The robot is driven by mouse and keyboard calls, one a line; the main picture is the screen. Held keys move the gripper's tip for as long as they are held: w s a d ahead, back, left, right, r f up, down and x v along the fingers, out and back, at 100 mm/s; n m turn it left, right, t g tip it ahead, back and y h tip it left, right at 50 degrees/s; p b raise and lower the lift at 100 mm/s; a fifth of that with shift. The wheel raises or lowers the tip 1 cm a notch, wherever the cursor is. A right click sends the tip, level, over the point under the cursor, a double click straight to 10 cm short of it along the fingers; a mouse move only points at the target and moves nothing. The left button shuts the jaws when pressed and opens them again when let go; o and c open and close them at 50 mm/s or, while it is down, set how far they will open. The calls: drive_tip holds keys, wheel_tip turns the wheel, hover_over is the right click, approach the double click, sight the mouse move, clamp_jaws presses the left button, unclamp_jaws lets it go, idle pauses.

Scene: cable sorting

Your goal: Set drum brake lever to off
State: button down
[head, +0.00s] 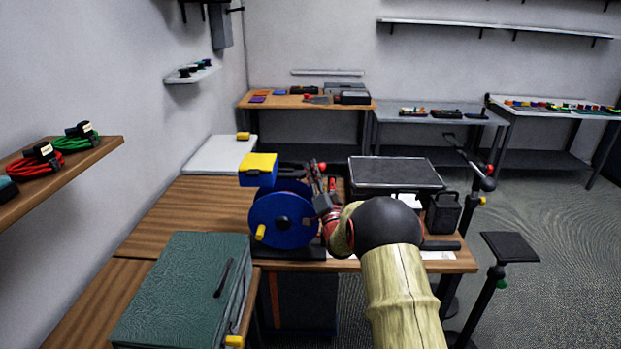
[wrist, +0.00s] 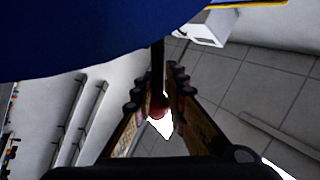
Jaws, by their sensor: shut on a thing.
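A blue cable drum (head: 268,222) with a dark hub and a yellow handle stands on the wooden bench. In the wrist view its blue side (wrist: 70,40) fills the top left. The brake lever (wrist: 157,70) is a thin dark rod with a red knob (wrist: 157,106), beside the drum. My gripper (wrist: 165,90) is shut on the lever, with the fingers on both sides of the rod and knob. In the head view my gripper (head: 320,190) is just right of the drum; the lever is hard to make out there among the fingers.
A yellow and blue box (head: 258,168) sits above the drum. A dark-topped case (head: 395,172) and a black container (head: 443,213) stand to the right. A green case (head: 180,290) is at the front left. The wooden bench top (head: 185,215) left of the drum is clear.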

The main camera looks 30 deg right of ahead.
drive_tip(key=shift+d+r+m+h+b, duration=0.2)
drive_tip(key=shift+m+h+b, duration=0.35)
drive_tip(key=shift+m, duration=0.25)
drive_tip(key=shift+s+d+f+m, duration=0.1)
drive_tip(key=shift+s+f+m, duration=0.05)
drive_tip(key=shift+f+m, duration=0.2)
drive_tip(key=c, duration=1.8)
unclamp_jaws()
drive_tip(key=shift+s+d+f, duration=0.1)
drive_tip(key=shift+d, duration=0.1)
drive_tip(key=shift+c, duration=0.2)
drive_tip(key=shift+o, duration=1.3)
drive_tip(key=shift+a, duration=0.15)
drive_tip(key=shift+a, duration=0.1)
drive_tip(key=v, duration=1.2)
